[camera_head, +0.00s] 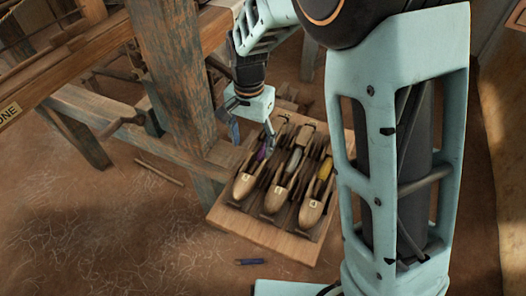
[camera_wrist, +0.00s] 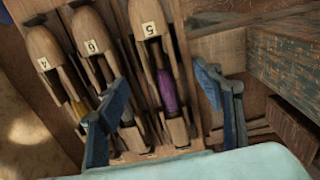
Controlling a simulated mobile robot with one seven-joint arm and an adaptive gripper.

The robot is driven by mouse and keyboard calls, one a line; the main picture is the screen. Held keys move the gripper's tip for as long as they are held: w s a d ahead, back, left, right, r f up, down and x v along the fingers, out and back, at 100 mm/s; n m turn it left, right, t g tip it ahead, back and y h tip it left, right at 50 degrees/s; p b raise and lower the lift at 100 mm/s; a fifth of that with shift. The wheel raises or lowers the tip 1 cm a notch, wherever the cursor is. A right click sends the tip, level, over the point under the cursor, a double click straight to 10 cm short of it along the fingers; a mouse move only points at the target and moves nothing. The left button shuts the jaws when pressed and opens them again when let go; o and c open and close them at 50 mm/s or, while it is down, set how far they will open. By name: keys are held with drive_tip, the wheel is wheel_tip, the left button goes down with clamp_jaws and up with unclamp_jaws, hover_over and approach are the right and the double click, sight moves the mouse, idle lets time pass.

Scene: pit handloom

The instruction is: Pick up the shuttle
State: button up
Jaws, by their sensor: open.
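Three wooden boat-shaped shuttles lie side by side in a wooden rack. The left shuttle (camera_head: 244,186) holds a purple bobbin, the middle one (camera_head: 275,199) a grey bobbin and the right one (camera_head: 311,211) a yellow bobbin. In the wrist view, the purple-bobbin shuttle (camera_wrist: 148,18) appears between the blue fingers of my gripper (camera_wrist: 160,78). The grey-bobbin (camera_wrist: 90,33) and yellow-bobbin (camera_wrist: 44,48) shuttles are to its left. My gripper (camera_head: 252,137) is open and empty, at the rack's far left end. I cannot tell whether the fingers straddle the purple-bobbin shuttle or stay above it.
The rack (camera_head: 265,232) stands beside a thick worn loom post (camera_head: 178,75), close to my gripper's left. Loom beams (camera_head: 95,107) fill the upper left. A small dark blue object (camera_head: 250,261) lies on the earthen floor, which is mostly open at lower left.

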sight(255, 163)
wheel_tip(255, 163, down, 3)
drive_tip(key=shift+r, duration=0.1)
drive_tip(key=f, duration=0.3)
drive_tip(key=f+b, duration=0.1)
drive_tip(key=f, duration=0.1)
drive_tip(key=shift+w+d+f, duration=0.2)
drive_tip(key=shift+w+d, duration=0.1)
drive_tip(key=shift+w, duration=0.1)
drive_tip(key=shift+r, duration=0.1)
drive_tip(key=c, duration=1.5)
